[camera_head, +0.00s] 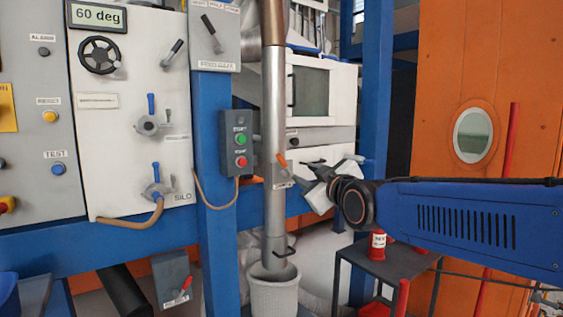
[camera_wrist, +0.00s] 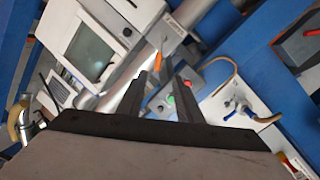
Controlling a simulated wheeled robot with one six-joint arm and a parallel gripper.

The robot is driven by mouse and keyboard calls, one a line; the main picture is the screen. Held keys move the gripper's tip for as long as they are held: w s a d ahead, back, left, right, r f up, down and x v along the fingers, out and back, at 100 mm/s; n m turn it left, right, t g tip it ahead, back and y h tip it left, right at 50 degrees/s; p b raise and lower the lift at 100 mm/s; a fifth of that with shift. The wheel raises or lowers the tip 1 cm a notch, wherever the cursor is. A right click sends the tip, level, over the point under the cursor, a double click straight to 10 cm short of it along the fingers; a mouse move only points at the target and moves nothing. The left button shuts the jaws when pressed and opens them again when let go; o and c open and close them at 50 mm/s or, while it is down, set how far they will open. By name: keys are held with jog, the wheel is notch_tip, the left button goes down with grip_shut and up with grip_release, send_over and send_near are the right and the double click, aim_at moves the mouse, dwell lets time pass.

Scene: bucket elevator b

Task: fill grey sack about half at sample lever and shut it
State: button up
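The grey sack (camera_head: 273,298) stands open under the lower end of the metal pipe (camera_head: 273,215). Its inside and fill level are hidden. A small lever with an orange grip (camera_head: 282,160) sits on the pipe, beside a small plate whose label I cannot read; I take it as the sample lever. It also shows in the wrist view (camera_wrist: 157,61), beyond my fingertips. My gripper (camera_head: 307,175) is just right of the pipe and lever. In the wrist view its two dark fingers (camera_wrist: 163,74) are apart with nothing between them.
A control box (camera_head: 240,142) with green and red buttons hangs left of the pipe on a blue post (camera_head: 207,150). A dark side table (camera_head: 385,262) with a red canister (camera_head: 378,244) stands below my arm. A dark handle (camera_head: 288,252) projects at the pipe's lower end.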

aim_at(282, 160)
jog(key=x, duration=1.7)
jog(key=shift+w+a+r, duration=0.3)
jog(key=shift+w+r, duration=0.05)
jog(key=shift+r, duration=0.05)
jog(key=shift+c, duration=0.6)
grip_shut()
